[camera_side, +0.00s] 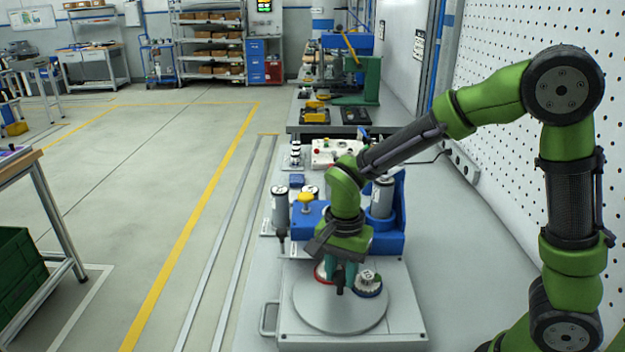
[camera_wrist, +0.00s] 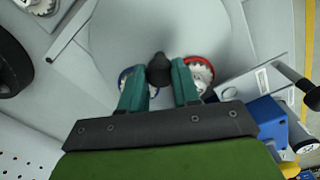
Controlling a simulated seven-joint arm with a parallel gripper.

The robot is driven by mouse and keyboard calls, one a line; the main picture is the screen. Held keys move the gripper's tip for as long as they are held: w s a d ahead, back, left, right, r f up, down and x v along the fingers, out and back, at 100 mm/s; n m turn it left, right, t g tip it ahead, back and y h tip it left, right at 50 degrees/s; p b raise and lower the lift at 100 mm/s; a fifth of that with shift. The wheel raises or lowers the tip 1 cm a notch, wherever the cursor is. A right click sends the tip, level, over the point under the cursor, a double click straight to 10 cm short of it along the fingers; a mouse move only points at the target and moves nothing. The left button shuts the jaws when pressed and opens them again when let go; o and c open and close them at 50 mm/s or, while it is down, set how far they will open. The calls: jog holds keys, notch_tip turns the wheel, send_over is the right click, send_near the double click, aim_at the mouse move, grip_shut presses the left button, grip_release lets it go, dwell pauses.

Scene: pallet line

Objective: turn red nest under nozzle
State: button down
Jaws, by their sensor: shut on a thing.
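The round grey turntable (camera_side: 335,312) carries a red nest (camera_side: 320,272) on its left back side and a blue nest (camera_side: 368,288) on its right. Each nest holds a light toothed part. In the wrist view the red nest (camera_wrist: 199,70) is right of my gripper (camera_wrist: 160,75) and the blue nest (camera_wrist: 125,76) is left, partly behind a finger. My gripper's teal fingers are shut on the black knob (camera_wrist: 159,68) standing up from the turntable. It hides part of the red nest in the side view. A dark nozzle-like tip (camera_side: 282,243) hangs under a grey cylinder, left of the red nest.
A blue fixture (camera_side: 388,243) with a grey canister (camera_side: 382,197) stands behind the turntable. A yellow knob (camera_side: 306,200) and a white control box (camera_side: 335,152) are further back. A metal handle (camera_side: 264,320) sticks out at the left of the base.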

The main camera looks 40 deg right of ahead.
aim_at(341, 274)
jog(key=shift+m, duration=2.1)
jog(key=c, duration=0.8)
grip_release()
notch_tip(341, 274, up, 17)
